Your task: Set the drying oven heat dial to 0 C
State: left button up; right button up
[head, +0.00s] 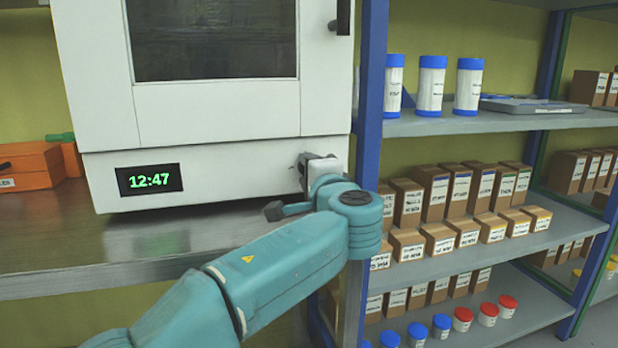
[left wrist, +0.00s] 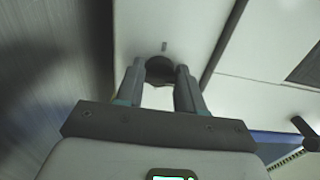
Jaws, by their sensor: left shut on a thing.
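The drying oven (head: 215,115) is a white box on a metal bench, with a dark window in its door and a green-lit display (head: 149,180) reading 12:47. My left gripper (head: 305,168) is at the lower right corner of the oven's front panel. In the left wrist view, the two fingers of my left gripper (left wrist: 162,78) are shut on the dark round heat dial (left wrist: 160,66), one on each side. A small mark (left wrist: 164,46) shows on the panel just above the dial. In the head view my gripper hides the dial. My right gripper is not in view.
A blue-posted shelf rack (head: 370,110) stands close to the oven's right side, holding several boxes and blue-lidded containers (head: 431,85). Orange cases (head: 30,165) lie left of the oven. The bench (head: 110,245) in front of the oven is clear at the left.

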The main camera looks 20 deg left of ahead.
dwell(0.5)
pick_arm(q)
jog(key=o, duration=1)
jog(key=v, duration=1.6)
jog(key=shift+s+d+p, duration=0.15)
jog(key=shift+p, duration=0.25)
jog(key=shift+d, duration=0.1)
